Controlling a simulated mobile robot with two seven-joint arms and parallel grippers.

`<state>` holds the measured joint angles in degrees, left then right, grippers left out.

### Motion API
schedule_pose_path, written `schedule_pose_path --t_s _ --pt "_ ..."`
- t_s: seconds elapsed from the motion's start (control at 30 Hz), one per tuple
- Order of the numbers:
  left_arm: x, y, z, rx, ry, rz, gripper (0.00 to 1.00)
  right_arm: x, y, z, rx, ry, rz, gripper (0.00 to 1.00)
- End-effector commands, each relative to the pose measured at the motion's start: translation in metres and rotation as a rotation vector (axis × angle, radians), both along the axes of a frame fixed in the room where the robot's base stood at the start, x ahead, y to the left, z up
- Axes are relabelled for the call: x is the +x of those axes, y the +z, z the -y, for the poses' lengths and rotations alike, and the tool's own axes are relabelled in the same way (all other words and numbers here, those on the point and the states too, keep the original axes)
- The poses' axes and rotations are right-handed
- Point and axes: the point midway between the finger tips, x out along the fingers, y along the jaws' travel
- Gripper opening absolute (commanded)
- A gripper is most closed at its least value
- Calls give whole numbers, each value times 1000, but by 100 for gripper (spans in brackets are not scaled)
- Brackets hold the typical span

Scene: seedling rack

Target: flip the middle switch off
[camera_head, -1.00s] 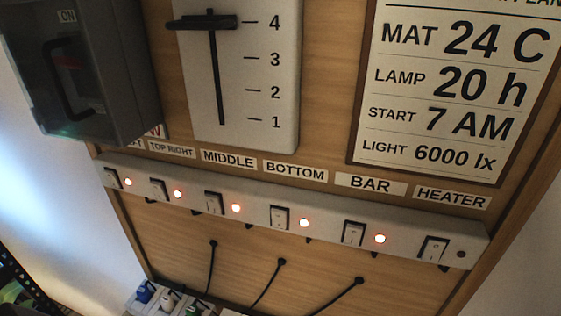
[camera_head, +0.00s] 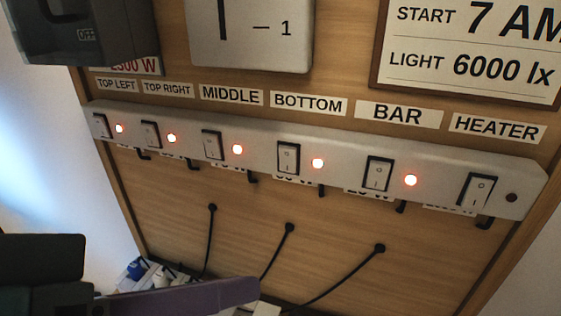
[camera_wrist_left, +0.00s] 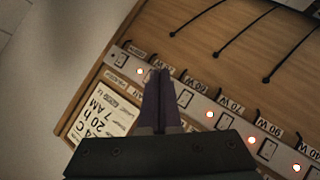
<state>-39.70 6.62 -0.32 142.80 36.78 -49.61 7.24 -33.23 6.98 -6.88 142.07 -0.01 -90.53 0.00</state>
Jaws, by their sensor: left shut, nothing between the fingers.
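The middle switch (camera_head: 212,145) is a white rocker in a dark frame on the pale switch strip (camera_head: 345,153), below the MIDDLE label (camera_head: 231,96). Its lamp (camera_head: 237,149) glows red-orange. My left gripper (camera_head: 253,287) is shut and empty at the lower left of the head view, below the strip and apart from the switch in the picture. In the left wrist view its purple fingers (camera_wrist_left: 160,73) lie together across the strip, hiding part of it. There the strip appears turned around, and the middle switch (camera_wrist_left: 224,122) shows to the right of the fingers.
The top-right switch (camera_head: 150,134) and bottom switch (camera_head: 288,158) flank the middle one, lamps lit. The heater lamp (camera_head: 511,197) is dark. A grey lever box (camera_head: 85,30) and a slider panel (camera_head: 250,60) stand above. Black cables (camera_head: 265,262) hang below.

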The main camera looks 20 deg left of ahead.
Motion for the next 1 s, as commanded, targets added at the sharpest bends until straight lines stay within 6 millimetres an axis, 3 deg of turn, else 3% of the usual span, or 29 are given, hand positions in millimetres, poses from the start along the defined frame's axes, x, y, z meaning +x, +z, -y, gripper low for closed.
schedule_pose_path --t_s 0.03,0.1,0.3,0.4,0.6,1.0 --pt "6 -20 -2 -99 52 44 0 0 -36 0 0 -1 0 50" --pt "16 -18 -9 -252 139 113 0 0 -60 0 1 -1 0 50" --pt "32 -18 -61 -649 418 264 0 0 -118 -1 3 -2 0 50" --pt "33 -23 -90 -792 542 310 0 0 -138 -1 4 -2 -1 50" --pt "30 -31 -126 -944 692 357 0 0 -154 -1 4 -3 -1 50" --pt "30 -29 -132 -967 716 365 0 0 -153 -1 4 -2 0 50"
